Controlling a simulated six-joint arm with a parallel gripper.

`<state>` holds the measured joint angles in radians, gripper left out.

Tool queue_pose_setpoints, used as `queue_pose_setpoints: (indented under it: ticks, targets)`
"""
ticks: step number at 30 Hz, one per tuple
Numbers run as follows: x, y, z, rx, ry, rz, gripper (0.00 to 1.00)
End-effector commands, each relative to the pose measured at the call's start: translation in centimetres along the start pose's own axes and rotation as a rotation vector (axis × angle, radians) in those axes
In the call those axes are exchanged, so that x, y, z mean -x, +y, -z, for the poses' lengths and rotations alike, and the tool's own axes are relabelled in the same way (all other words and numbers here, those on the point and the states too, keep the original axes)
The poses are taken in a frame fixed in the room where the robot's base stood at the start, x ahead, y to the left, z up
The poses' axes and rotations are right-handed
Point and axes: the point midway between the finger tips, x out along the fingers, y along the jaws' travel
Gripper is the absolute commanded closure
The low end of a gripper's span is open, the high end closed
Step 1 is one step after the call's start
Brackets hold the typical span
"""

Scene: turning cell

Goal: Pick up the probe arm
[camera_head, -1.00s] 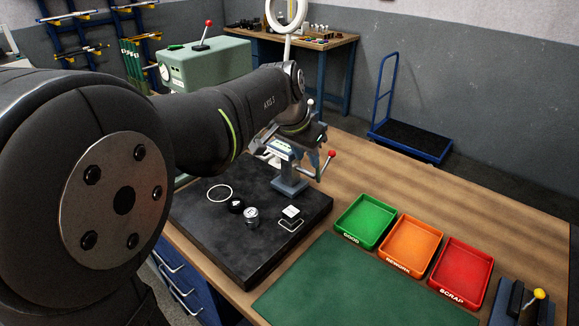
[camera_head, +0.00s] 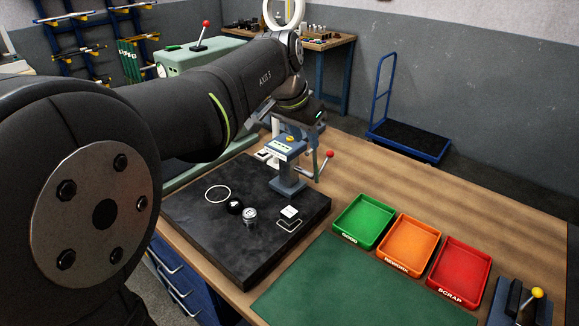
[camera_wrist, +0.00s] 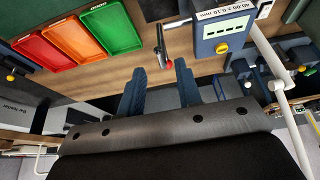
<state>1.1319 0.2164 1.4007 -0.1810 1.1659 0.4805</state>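The gauge (camera_head: 286,148) stands on the black plate, with a small display and a yellow button on top. A lever with a red knob (camera_head: 329,154) sticks out on its right side; it looks like the probe arm. In the wrist view the gauge (camera_wrist: 222,35) is at the upper right, and the lever (camera_wrist: 163,48) is just beyond my fingertips, nearly in line with the gap between them. My gripper (camera_wrist: 158,78) is open and empty, its two blue fingers apart.
Green (camera_head: 364,221), orange (camera_head: 408,245) and red (camera_head: 460,273) trays stand to the right. The black plate (camera_head: 250,262) carries a ring and several small parts. A yellow-knobbed fixture (camera_head: 519,302) is at lower right. A white post (camera_wrist: 290,115) shows in the wrist view.

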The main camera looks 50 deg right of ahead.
Motion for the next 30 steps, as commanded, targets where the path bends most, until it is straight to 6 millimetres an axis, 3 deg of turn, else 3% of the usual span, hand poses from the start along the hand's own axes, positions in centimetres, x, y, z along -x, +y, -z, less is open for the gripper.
queue_pose_setpoints:
  ticks: [5, 12, 18, 30]
  targets:
    - [0.0, -0.4, 1.6, -0.01, -0.033, -0.017, 0.68]
    - [0.2, -1.6, 6.7, -0.045, -0.171, -0.083, 0.68]
    - [0.1, -2.3, 9.7, -0.074, -0.296, -0.134, 0.68]
    - [0.0, -2.6, 11.2, -0.095, -0.409, -0.173, 0.68]
